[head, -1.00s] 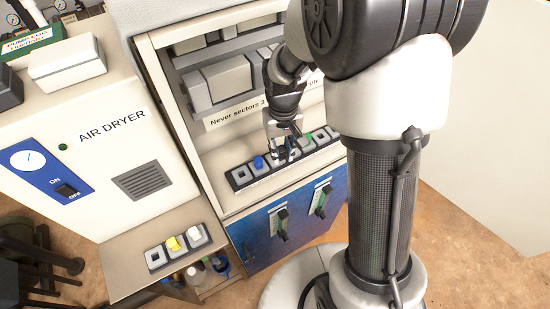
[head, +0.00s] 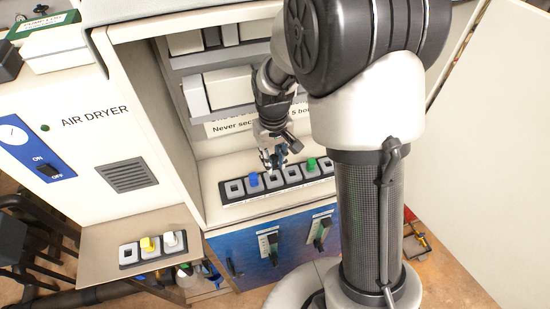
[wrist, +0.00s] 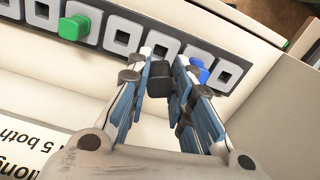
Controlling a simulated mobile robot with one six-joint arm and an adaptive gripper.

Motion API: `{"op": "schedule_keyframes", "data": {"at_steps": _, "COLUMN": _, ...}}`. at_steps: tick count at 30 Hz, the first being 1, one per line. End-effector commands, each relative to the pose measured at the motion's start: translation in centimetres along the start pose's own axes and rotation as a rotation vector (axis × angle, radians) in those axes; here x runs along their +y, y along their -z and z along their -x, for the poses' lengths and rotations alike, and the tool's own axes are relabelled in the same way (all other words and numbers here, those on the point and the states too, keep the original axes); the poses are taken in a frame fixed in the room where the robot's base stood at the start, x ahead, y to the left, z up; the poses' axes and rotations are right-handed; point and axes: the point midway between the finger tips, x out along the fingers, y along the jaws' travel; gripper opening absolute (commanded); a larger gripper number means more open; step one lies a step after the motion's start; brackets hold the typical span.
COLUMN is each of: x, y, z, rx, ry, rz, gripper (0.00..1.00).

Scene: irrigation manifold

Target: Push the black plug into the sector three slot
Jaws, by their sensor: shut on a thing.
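My gripper (head: 273,165) is shut on the black plug (wrist: 160,78), which sits between the fingertips in the wrist view. It is above the grey slot strip (head: 281,185) on the cabinet shelf. In the wrist view the plug is beside the third slot (wrist: 166,53), counted from the blue plug's end, and that slot is partly hidden by the fingers. I cannot tell whether the plug touches the strip. A blue plug (head: 253,180) sits in the second slot and a green plug (head: 311,165) in the fifth. The other slots look empty.
A side shelf at left holds a small slot block (head: 128,254) with a yellow plug (head: 147,244) and a white plug (head: 170,239). Cabinet walls flank the recess.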

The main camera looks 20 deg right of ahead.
Motion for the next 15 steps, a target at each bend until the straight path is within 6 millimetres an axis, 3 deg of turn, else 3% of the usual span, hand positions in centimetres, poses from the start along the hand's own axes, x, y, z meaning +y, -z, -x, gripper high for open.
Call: {"op": "schedule_keyframes", "data": {"at_steps": 15, "x": 0.0, "y": 0.0, "z": -4.9, "rx": -0.001, "ry": 0.000, "rz": -0.001, "gripper": 0.02}}
